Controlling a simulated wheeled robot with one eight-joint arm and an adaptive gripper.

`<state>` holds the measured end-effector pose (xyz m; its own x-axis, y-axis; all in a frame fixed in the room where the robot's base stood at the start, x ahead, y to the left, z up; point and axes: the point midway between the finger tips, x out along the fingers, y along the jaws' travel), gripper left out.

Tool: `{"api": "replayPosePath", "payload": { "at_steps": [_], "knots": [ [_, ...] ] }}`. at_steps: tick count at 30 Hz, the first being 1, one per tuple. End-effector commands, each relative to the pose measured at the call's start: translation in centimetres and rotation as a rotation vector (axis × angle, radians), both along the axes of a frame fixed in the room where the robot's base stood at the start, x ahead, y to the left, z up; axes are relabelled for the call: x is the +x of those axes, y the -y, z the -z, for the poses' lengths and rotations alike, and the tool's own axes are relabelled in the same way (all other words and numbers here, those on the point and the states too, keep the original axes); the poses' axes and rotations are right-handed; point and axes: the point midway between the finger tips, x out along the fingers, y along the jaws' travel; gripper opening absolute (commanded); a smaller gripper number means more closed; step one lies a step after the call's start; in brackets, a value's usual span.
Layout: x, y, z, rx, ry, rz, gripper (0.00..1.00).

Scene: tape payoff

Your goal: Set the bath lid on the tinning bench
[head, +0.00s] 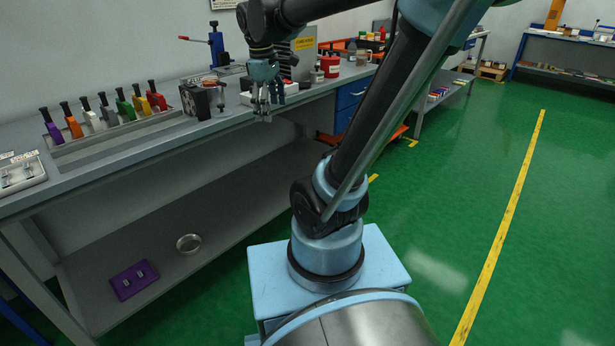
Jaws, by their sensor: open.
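My gripper (262,115) points down at the front edge of the grey bench (150,142), and I see nothing between its fingers. The fingers are small in this view, and I cannot tell whether they touch anything. No object is clearly a bath lid. A round, shallow metal piece (188,243) lies on the lower shelf, and I cannot tell whether it is a lid or a dish. A dark box-shaped device (195,102) with a copper-coloured round top stands on the bench left of my gripper. Part of the bench behind my gripper and arm is hidden.
A row of several coloured-handled tools (106,112) stands on the bench at left. A blue lever press (217,48) and a red container (330,66) stand farther back. A purple tray (134,280) lies on the lower shelf. Green floor (440,200) at right is open.

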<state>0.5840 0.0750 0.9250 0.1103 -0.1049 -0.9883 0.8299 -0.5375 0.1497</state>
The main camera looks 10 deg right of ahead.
Motion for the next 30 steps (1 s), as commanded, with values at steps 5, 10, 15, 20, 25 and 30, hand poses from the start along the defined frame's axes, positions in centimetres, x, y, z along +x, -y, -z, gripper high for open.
{"api": "replayPosePath", "payload": {
  "at_steps": [5,10,15,20,25,30],
  "knots": [
    [-4.8,3.0,3.8,0.064,0.038,0.258,0.78],
    [-8.9,4.9,7.9,0.126,0.073,0.503,0.78],
    [-12.4,6.1,12.1,0.185,0.102,0.733,0.78],
    [-14.5,6.5,14.9,0.225,0.122,0.884,0.78],
    [-15.2,7.6,16.1,0.242,0.129,0.950,0.78],
    [-15.3,7.6,16.2,0.244,0.130,0.955,0.78]
  ]
}}
